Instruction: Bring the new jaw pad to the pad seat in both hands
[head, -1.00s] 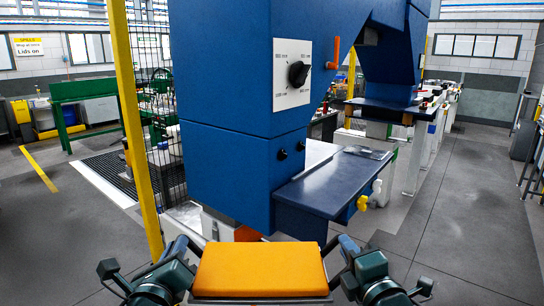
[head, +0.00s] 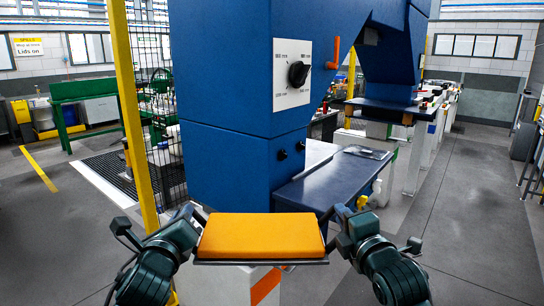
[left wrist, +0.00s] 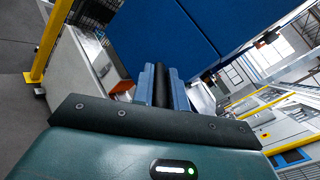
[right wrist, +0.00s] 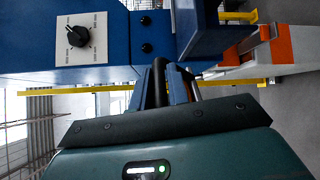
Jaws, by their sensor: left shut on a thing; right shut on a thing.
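The new jaw pad (head: 262,236) is an orange block on a thin dark backing plate, held roughly level in front of the blue machine. My left gripper (head: 193,220) is at the pad's left end and my right gripper (head: 338,226) at its right end, both shut on its dark end handles. In the left wrist view a black bar (left wrist: 162,88) lies between the blue-grey fingers. The right wrist view shows a similar bar (right wrist: 159,84) between the fingers. The orange block is not clearly visible in either wrist view. I cannot pick out the pad seat.
The blue machine column (head: 235,165) with a dial (head: 298,73) stands just beyond the pad. A dark blue table (head: 335,186) juts out to its right. A white base with an orange stripe (head: 266,286) is below the pad. A yellow post (head: 133,120) stands left; open floor (head: 470,200) lies right.

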